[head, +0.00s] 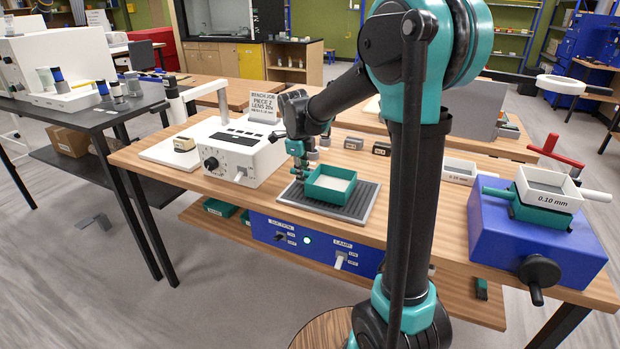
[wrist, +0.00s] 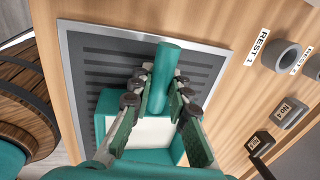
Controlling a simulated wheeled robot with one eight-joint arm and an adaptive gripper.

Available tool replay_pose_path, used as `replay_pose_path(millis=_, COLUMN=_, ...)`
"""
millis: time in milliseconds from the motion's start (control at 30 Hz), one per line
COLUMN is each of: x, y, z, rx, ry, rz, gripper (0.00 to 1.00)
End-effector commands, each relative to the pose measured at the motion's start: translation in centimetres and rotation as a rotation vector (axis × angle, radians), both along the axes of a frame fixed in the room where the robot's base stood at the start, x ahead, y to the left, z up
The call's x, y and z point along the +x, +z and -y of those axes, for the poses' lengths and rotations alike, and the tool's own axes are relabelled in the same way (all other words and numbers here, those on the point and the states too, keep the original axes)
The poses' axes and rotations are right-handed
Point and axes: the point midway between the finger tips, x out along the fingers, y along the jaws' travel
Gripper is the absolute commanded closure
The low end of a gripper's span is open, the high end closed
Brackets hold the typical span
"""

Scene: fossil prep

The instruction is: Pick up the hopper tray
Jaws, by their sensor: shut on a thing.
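The hopper tray (head: 329,190) is a teal open box with a pale inside. It sits on a grey ribbed mat (head: 287,199) on the wooden bench. My gripper (head: 299,171) is at the tray's left side in the head view. In the wrist view my gripper (wrist: 163,88) has its fingers on both sides of the tray's round teal handle (wrist: 166,60) and is shut on it. The tray's pale inside shows between and below the fingers. The tray looks level; I cannot tell whether it is clear of the mat.
A white control box (head: 226,150) stands left of the mat. A blue machine (head: 545,251) with a black crank carries a teal tray and a white 0.10 mm sieve (head: 548,190) at the right. Grey ring rests (wrist: 282,54) stand beside the mat. Bench between mat and blue machine is largely hidden by my arm.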

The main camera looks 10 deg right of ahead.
Motion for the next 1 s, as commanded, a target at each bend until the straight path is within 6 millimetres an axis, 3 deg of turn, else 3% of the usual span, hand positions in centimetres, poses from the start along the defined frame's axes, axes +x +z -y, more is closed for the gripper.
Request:
replay_pose_path(millis=267, x=0.0, y=3.6, z=0.0, rx=0.000, ry=0.000, rz=0.000, gripper=1.00)
replay_pose_path(millis=700, x=0.0, y=15.4, z=0.0, rx=0.000, ry=0.000, rz=0.000, gripper=1.00)
replay_pose_path(millis=1000, x=0.0, y=19.3, z=0.0, rx=0.000, ry=0.000, rz=0.000, gripper=1.00)
